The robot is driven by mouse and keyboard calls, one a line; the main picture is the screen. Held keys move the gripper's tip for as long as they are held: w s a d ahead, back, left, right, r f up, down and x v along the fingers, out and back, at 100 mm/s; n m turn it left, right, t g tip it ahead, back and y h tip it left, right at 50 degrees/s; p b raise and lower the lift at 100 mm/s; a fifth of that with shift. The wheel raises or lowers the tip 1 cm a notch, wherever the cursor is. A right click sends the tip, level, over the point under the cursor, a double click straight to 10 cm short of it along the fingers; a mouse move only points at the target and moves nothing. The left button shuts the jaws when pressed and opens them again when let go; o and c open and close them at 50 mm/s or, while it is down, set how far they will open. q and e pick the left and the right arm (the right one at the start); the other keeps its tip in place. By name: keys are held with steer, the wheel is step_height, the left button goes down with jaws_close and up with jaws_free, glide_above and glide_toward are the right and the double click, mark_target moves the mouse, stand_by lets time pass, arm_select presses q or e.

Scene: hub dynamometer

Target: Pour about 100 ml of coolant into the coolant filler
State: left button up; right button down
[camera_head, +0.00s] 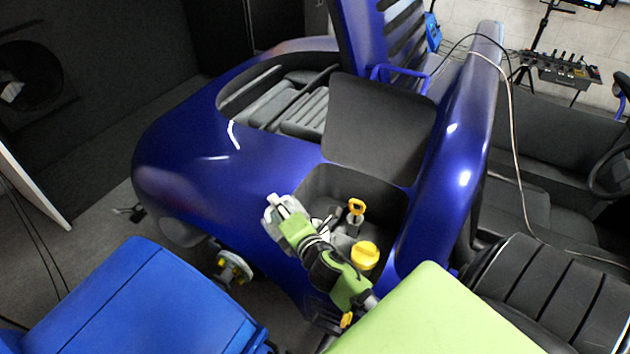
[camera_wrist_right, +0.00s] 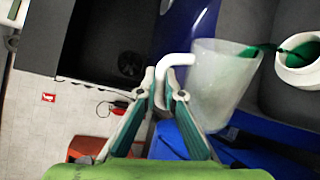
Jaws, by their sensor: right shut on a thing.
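My right gripper (camera_head: 284,218) is over the open bay of the blue car. In the wrist view its fingers (camera_wrist_right: 162,90) are shut on the white handle of a translucent jug (camera_wrist_right: 212,90). The jug is tilted. Green coolant (camera_wrist_right: 257,50) shows at its lip and reaches toward the white round coolant filler (camera_wrist_right: 298,62), with green inside its opening. In the head view the jug (camera_head: 272,214) is mostly behind the gripper, and the filler is hard to make out. My left gripper is not in view.
The blue car body (camera_head: 205,190) surrounds the bay.

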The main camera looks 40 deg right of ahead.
mark_target(267, 224)
steer(key=shift+d+r+m+p, duration=0.45)
steer(key=shift+d+m+p, duration=0.05)
steer(key=shift+d+p, duration=0.3)
stand_by(0.4)
steer(key=shift+a+y, duration=0.1)
steer(key=shift+y, duration=0.2)
steer(key=shift+a+f+b, duration=0.75)
steer(key=shift+b, duration=0.3)
steer(key=a+n, duration=0.1)
steer(key=a+n+h, duration=0.1)
steer(key=shift+w+a+r+n, duration=0.15)
steer(key=shift+r+n, duration=0.25)
steer(key=shift+a+n, duration=0.25)
steer(key=shift+n, duration=0.05)
steer(key=shift+a+n+h+b, duration=0.3)
steer(key=shift+n+h+b, duration=0.15)
steer(key=shift+n, duration=0.35)
steer(key=shift+w+a, duration=0.1)
